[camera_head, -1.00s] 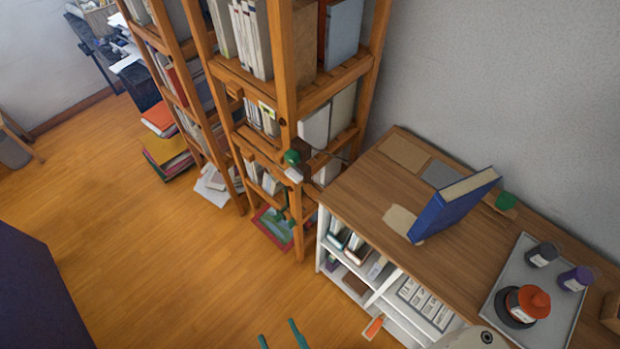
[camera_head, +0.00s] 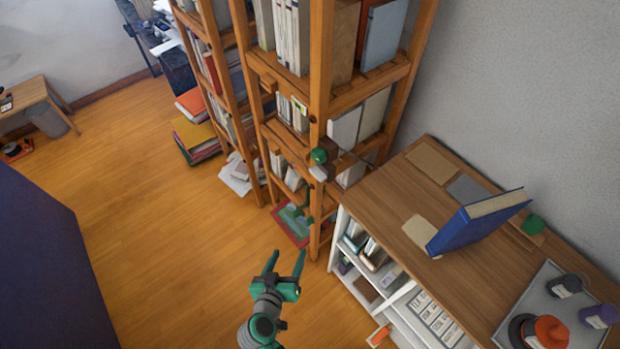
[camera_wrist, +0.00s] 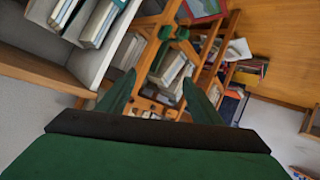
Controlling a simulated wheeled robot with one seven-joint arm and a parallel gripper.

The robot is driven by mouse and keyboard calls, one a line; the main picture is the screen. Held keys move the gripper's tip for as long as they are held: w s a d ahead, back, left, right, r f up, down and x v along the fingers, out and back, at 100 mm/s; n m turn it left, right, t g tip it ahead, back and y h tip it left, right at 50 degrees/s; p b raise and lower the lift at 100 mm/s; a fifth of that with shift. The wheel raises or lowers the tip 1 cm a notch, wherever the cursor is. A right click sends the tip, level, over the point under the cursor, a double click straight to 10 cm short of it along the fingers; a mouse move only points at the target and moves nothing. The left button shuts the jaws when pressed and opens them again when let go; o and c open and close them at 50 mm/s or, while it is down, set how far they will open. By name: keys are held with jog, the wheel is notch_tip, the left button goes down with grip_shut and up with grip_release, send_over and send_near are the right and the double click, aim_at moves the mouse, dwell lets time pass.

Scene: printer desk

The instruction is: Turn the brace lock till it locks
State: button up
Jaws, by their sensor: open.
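A green knob (camera_head: 319,156), which looks like the brace lock, is on the front post of the wooden shelf (camera_head: 318,75), with a grey piece just below it and a thin rod running right. In the wrist view, green parts (camera_wrist: 165,32) show on the shelf ahead, beyond my open fingers (camera_wrist: 158,82); which one is the lock I cannot tell.
A low white cabinet (camera_head: 337,232) with a wooden top stands right of my gripper. On it are a tilted blue book (camera_head: 478,222) and a grey tray (camera_head: 507,309) with jars. Books and papers lie by the shelf. The floor (camera_head: 150,220) left is clear.

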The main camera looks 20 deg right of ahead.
jog(key=w+d+r+m+g+h, duration=0.1)
jog(key=w+d+r+m+h, duration=0.1)
jog(key=w+r+m+h, duration=0.4)
jog(key=m+g+h, duration=0.3)
jog(key=m+h, duration=0.1)
jog(key=m, duration=0.1)
send_near(314, 176)
jog(key=x, duration=0.8)
jog(key=shift+d+r, duration=0.1)
jog(key=shift+d, duration=0.1)
jog(key=c, duration=1.1)
